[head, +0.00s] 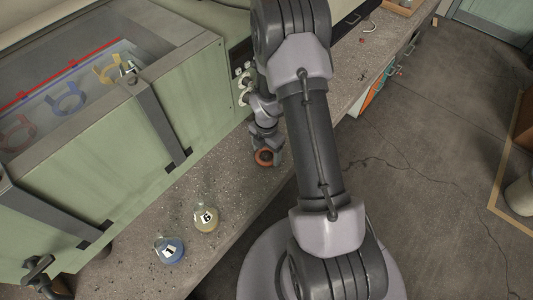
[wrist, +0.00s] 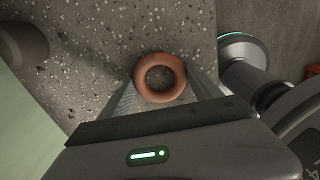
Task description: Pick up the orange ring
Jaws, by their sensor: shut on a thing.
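The orange ring (head: 264,157) is at my gripper near the front edge of the bench in the head view, partly covered by the gripper. In the wrist view the orange ring (wrist: 160,58) sits between the two fingers, its hole facing the camera. My gripper (wrist: 160,88) is shut on the ring, with one finger on each side of it. In the head view my gripper (head: 270,160) points down beside the green cabinet. I cannot tell whether the ring touches the bench.
Two labelled flasks, one yellow (head: 206,220) and one blue (head: 169,250), stand on the bench (head: 150,215) to the left. A green cabinet (head: 130,135) with dark straps and coloured clamps inside runs along the back. The floor (head: 430,170) lies right of the bench edge.

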